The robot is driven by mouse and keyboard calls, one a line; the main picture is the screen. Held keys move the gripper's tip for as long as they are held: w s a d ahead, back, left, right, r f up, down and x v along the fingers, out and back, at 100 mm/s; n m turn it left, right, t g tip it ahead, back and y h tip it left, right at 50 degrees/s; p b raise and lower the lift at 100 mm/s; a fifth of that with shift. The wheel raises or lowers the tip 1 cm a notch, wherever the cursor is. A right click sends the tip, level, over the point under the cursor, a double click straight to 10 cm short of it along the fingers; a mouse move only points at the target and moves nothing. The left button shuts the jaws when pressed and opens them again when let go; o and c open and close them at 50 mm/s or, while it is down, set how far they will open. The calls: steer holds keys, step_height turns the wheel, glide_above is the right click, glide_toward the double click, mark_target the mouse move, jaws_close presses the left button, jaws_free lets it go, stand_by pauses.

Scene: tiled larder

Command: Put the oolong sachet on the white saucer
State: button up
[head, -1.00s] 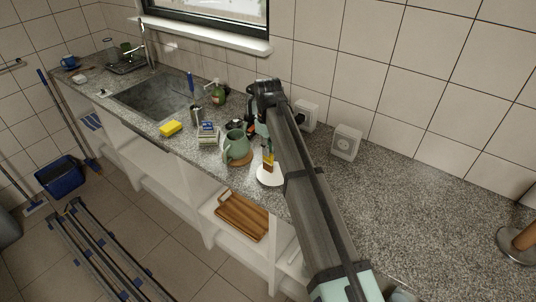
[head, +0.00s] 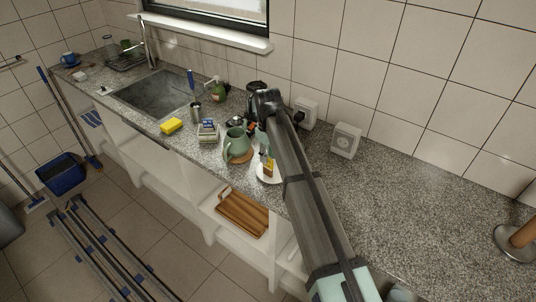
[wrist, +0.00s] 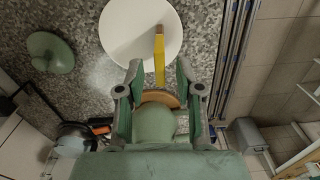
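The white saucer (head: 263,178) lies on the counter by its front edge; it also shows at the top of the wrist view (wrist: 122,35). The oolong sachet (head: 269,167), orange-yellow with a brown end, is at the saucer. In the wrist view the sachet (wrist: 159,64) shows as a narrow strip, overlapping the saucer and reaching past its rim. I cannot tell whether it stands or leans. My gripper (wrist: 158,68) is open, with its fingers apart on either side of the sachet's near end and gaps between. In the head view my arm partly hides the gripper.
A green mug (head: 236,143) on a wooden coaster (head: 242,159) stands close left of the saucer. A holder (head: 207,137), a yellow sponge (head: 171,126) and a metal cup (head: 196,112) are farther left. The counter on the right is mostly clear.

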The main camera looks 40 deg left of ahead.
step_height(320, 180, up, 12)
steer(key=b, duration=0.3)
steer(key=shift+r, duration=0.15)
stand_by(0.4)
